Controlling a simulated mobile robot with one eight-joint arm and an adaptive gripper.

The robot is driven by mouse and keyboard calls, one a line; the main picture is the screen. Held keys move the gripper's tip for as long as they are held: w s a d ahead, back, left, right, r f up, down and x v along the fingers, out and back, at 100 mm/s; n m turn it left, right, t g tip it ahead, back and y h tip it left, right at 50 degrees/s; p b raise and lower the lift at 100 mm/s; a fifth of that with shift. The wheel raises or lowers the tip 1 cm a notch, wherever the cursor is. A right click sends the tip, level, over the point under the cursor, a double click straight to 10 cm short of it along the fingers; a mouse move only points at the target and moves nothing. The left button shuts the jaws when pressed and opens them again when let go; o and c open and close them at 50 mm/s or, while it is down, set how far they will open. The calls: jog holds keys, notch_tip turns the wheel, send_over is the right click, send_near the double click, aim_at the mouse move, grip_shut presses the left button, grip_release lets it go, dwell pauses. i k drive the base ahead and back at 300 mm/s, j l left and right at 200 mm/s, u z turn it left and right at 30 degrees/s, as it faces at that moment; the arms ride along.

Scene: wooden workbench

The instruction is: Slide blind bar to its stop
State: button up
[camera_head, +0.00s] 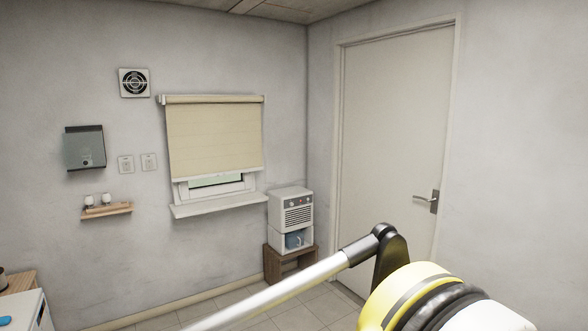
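A cream roller blind (214,138) hangs over a small window on the back wall. Its bottom bar (217,174) is a thin strip across the lower edge of the fabric. Below the bar, a strip of the window (216,184) shows, with its white frame and sill. My arm crosses the lower right of the view, well in front of the blind. My gripper is outside the view, so its opening and any hold cannot be seen.
A white sill (218,204) juts out below the window. A small shelf (107,211) with cups is at left. A closed door (392,150) is at right. Floor tiles show below.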

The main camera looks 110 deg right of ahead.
aim_at(208, 167)
jog(key=z, duration=3.3)
